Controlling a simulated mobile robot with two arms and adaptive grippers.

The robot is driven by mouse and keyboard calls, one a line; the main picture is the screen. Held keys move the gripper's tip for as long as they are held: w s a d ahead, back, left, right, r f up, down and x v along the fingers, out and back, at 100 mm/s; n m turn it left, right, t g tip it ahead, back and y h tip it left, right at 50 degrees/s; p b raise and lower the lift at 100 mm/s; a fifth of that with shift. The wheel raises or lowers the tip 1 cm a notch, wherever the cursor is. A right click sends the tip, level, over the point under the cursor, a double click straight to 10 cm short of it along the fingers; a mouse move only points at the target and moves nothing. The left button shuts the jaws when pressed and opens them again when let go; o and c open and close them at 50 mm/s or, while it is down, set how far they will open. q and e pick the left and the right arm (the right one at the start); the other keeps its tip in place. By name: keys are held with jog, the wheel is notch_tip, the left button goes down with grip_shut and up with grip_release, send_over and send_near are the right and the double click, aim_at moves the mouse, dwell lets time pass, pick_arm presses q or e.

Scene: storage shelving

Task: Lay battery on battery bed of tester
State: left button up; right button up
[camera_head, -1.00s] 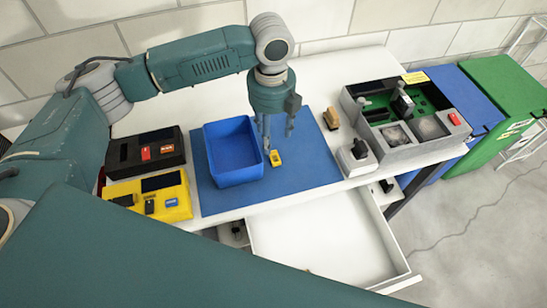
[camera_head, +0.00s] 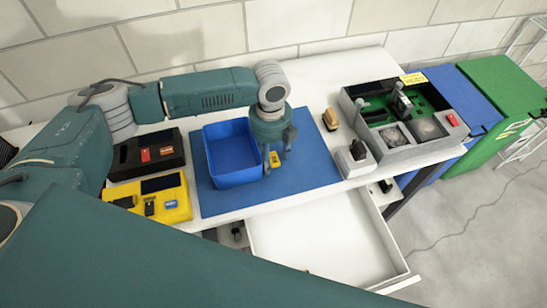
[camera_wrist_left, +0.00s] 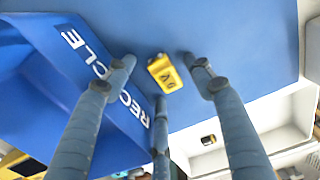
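A small yellow battery-like block (camera_head: 274,160) lies on the blue mat, just right of the blue bin. In the left wrist view the block (camera_wrist_left: 165,73) shows dark lettering and lies between and beyond the finger ends. My left gripper (camera_head: 277,162) points down over it, open, with its fingers spread around it; I cannot tell whether they touch it. A yellow device (camera_head: 176,182) with a dark screen and small parts on top stands at the left of the table, and a black device (camera_head: 130,154) stands behind it. Which is the tester is not clear. My right gripper is not in view.
The blue bin (camera_head: 206,150), marked RECYCLE, stands close left of the fingers. A grey box (camera_head: 410,152) with green boards is at the right. An open white drawer (camera_head: 320,240) juts out in front. The mat (camera_head: 315,170) is clear to the right.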

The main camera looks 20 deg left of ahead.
aim_at(271, 158)
pick_arm(q)
jog(key=c, duration=1.3)
jog(key=shift+r, duration=0.15)
notch_tip(271, 158, up, 20)
jog(key=shift+f+b, duration=0.1)
jog(key=shift+b, duration=0.25)
